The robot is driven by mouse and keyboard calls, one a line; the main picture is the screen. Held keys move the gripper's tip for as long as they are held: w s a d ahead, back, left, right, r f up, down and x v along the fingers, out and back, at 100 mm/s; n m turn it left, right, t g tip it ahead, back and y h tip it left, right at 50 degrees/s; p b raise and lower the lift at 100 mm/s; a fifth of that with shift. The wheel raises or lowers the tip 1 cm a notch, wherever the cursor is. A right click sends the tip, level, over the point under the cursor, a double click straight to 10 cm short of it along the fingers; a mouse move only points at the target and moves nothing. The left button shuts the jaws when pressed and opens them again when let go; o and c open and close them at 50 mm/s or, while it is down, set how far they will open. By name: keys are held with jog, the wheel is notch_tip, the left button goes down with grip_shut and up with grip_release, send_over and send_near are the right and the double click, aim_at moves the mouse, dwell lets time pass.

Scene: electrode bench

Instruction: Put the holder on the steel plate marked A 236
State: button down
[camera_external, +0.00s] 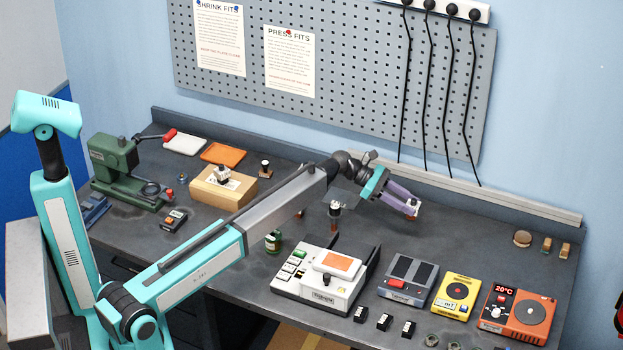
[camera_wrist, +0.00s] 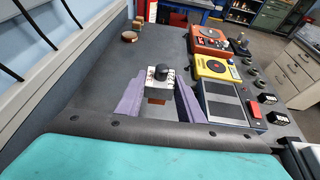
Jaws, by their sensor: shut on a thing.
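My gripper (camera_external: 408,208) is above the bench, right of its middle, with purple fingers. It is shut on a small pale block with a dark round knob on top and a brown lower part, which I take as the holder; in the wrist view the holder (camera_wrist: 157,86) stands between the two fingers. In the external view the fingers partly hide it. It is held above the bench surface, behind the grey two-panel device (camera_external: 408,277). No marking A 236 is legible in either view, so I cannot tell which surface is that steel plate.
A white keyed device with an orange top (camera_external: 337,263) stands left of the grey one. A yellow device (camera_external: 457,296) and an orange one reading 20°C (camera_external: 519,314) stand to the right. A wooden block (camera_external: 223,190) sits left. Bare bench lies around the gripper.

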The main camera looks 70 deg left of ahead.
jog(key=shift+w+a+r, duration=0.1)
jog(key=shift+w+a+n+t+y, duration=0.2)
jog(key=shift+a+n+t+y, duration=0.2)
jog(key=shift+n+t, duration=0.1)
jog(key=s+a+n+t+y, duration=0.1)
jog(key=s+a+n+y, duration=0.2)
jog(key=s+a, duration=0.4)
jog(key=s+a+n+t+y+b, duration=0.1)
jog(key=s+a+n+y, duration=0.3)
jog(key=a, duration=1.3)
jog(key=s+y, duration=0.1)
jog(key=s, duration=0.1)
jog(key=shift+s+a+r+n+t, duration=0.25)
jog(key=shift+s+a+n+t, duration=0.05)
jog(key=shift+s+a+t, duration=0.1)
jog(key=shift+f, duration=0.1)
jog(key=shift+f, duration=3.05)
